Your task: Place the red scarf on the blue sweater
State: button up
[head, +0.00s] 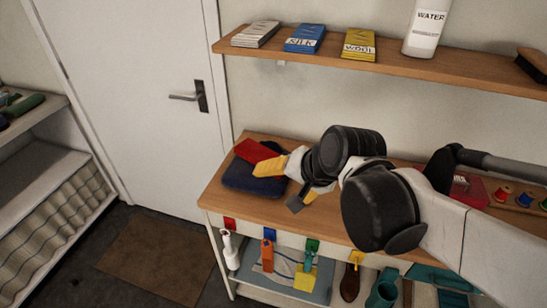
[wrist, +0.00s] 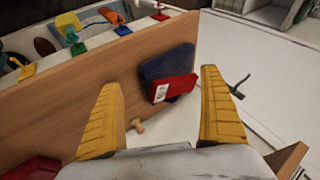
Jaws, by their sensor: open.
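The dark blue sweater (head: 245,181) lies folded near the left end of the wooden table; it also shows in the wrist view (wrist: 158,65). The red scarf (head: 253,151), a folded block with a white label, rests on the sweater, and it also shows in the wrist view (wrist: 178,88). There it sits toward one edge of the sweater and seems to overhang it. My gripper (head: 276,187) is open, with its yellow fingers apart and nothing between them. It is above and near the sweater; in the wrist view the gripper (wrist: 160,80) frames both cloths.
A shelf (head: 390,64) above holds flat packets, a white water bottle (head: 427,27) and a brush. A red box and coloured spools (head: 502,193) are at the table's right. Coloured tags and several items sit below the front edge. A white door (head: 135,90) stands left.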

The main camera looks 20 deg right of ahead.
jog(key=s+d+r+n+h, duration=0.1)
jog(key=s+n+h, duration=0.1)
jog(key=s+n, duration=0.4)
jog(key=shift+s+n, duration=0.3)
jog(key=shift+n, duration=0.5)
